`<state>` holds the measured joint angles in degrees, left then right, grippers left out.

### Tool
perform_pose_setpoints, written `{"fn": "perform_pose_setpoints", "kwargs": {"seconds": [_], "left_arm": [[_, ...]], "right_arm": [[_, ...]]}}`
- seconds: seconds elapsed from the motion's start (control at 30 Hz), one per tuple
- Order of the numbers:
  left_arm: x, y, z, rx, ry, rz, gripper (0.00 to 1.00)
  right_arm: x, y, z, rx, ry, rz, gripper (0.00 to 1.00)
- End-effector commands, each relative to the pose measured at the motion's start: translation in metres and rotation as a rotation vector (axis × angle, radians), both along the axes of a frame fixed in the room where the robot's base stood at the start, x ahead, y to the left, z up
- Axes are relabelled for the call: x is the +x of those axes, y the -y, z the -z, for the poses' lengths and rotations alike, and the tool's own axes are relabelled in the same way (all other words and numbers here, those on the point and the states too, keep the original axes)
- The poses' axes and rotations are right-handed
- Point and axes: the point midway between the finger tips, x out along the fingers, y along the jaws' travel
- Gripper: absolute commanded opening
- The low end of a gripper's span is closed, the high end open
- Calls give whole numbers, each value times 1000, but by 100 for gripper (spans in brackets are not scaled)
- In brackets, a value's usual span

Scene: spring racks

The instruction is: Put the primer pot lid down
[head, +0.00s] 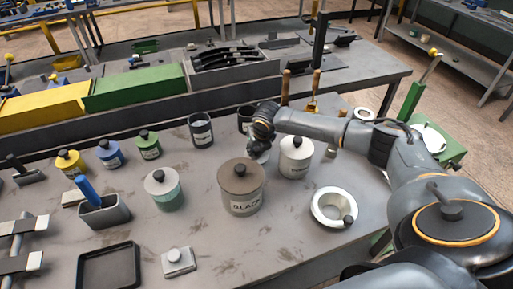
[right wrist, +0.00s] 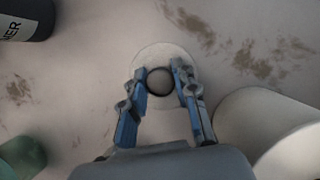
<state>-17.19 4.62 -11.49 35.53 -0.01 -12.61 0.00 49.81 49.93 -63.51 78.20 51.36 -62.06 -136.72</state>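The primer pot lid is a pale round disc with a dark-ringed knob; it shows in the right wrist view (right wrist: 160,52) between my right gripper's fingers. My right gripper (right wrist: 160,78) has its blue fingers closed on both sides of the knob. In the head view this gripper (head: 260,152) points down between the dark pots and a white pot; the lid is mostly hidden there. The gap between lid and table is hard to judge. The dark primer pot (head: 201,131) stands open to the left, and part of it shows in the wrist view (right wrist: 27,18). My left gripper is out of view.
A white lidded pot (head: 296,160) stands close on the right, and a brown-lidded BLACK pot (head: 241,190) in front. A white ring-like dish (head: 333,206) lies at right front.

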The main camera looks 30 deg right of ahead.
Motion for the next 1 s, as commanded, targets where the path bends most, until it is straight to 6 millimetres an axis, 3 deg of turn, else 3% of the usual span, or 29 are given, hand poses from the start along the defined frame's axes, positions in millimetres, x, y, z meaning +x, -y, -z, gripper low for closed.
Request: {"fn": "perform_pose_setpoints", "kwargs": {"seconds": [0.03, 0.1, 0.5, 1.0], "left_arm": [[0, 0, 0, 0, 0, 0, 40], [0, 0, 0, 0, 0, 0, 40], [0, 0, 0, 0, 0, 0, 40], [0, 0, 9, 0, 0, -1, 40]], "right_arm": [[0, 0, 0, 0, 0, 0, 40], [0, 0, 0, 0, 0, 0, 51], [-1, 0, -8, 0, 1, 0, 51], [-37, -9, -95, 0, 3, -1, 51]]}}
